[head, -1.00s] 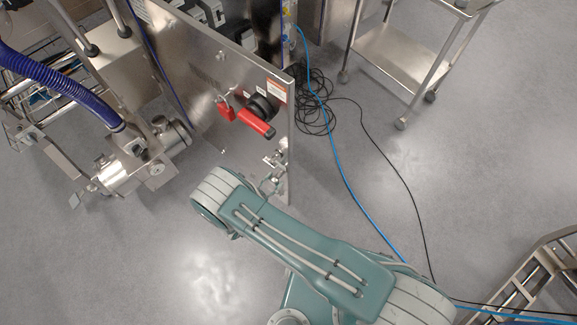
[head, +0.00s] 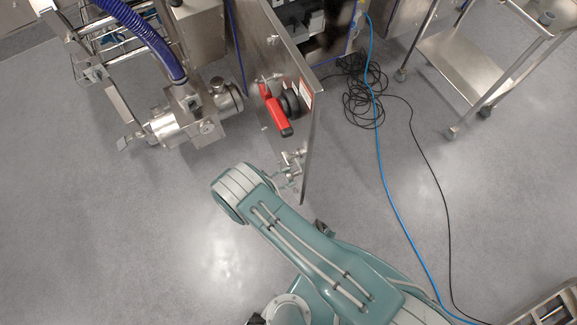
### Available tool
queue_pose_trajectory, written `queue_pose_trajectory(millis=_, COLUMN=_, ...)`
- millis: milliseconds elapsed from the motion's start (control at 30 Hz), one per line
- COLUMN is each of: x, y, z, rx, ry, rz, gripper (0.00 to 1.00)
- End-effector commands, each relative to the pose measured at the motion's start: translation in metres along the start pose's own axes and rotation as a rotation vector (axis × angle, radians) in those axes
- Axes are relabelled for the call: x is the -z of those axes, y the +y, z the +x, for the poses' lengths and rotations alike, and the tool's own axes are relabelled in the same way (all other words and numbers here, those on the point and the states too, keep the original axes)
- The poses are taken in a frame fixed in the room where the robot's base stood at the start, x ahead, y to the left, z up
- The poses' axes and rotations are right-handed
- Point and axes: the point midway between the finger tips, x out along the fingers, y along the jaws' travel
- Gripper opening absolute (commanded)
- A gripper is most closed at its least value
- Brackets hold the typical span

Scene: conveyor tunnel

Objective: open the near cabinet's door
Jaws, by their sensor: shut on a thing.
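The near cabinet's door (head: 306,135) is a grey metal panel at upper centre, seen steeply from above. It stands ajar, with part of the cabinet interior (head: 312,22) showing behind it. A red rotary handle (head: 278,117) on a black base is on its face. A small metal latch handle (head: 294,157) sits lower, near the door's free edge. My gripper (head: 287,174) is at this latch handle, just beyond the end of my green arm. It is small in the picture and partly hidden, and appears shut on the latch handle.
A metal machine with a blue hose (head: 150,40) stands left of the door. A steel cart (head: 470,65) is at upper right. Black cables (head: 368,95) and a blue cable (head: 388,200) lie on the floor to the right. Floor left of my arm is clear.

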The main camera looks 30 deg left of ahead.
Motion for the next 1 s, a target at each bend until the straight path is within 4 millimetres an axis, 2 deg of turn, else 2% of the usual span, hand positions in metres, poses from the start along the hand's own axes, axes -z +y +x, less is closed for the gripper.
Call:
queue_pose_trajectory(millis=67, x=0.0, y=0.0, z=0.0, rx=-0.001, ry=0.0, rz=-0.001, gripper=0.0)
queue_pose_trajectory(millis=100, x=0.0, y=0.0, z=0.0, rx=-0.001, ry=0.0, rz=-0.001, gripper=0.7)
queue_pose_trajectory(millis=133, x=0.0, y=0.0, z=0.0, rx=-0.001, ry=0.0, rz=-0.001, gripper=0.83)
queue_pose_trajectory(millis=167, x=0.0, y=0.0, z=0.0, rx=-0.001, ry=0.0, rz=-0.001, gripper=0.87)
queue_pose_trajectory(millis=533, x=0.0, y=0.0, z=0.0, rx=0.0, ry=0.001, rz=-0.001, gripper=0.87)
queue_pose_trajectory(millis=633, x=0.0, y=0.0, z=-0.006, rx=0.001, ry=0.001, rz=-0.001, gripper=0.87)
queue_pose_trajectory(millis=767, x=-0.001, y=-0.001, z=-0.026, rx=0.004, ry=-0.001, rz=0.001, gripper=0.87)
queue_pose_trajectory(millis=1000, x=-0.002, y=0.0, z=-0.077, rx=0.003, ry=-0.002, rz=0.001, gripper=0.87)
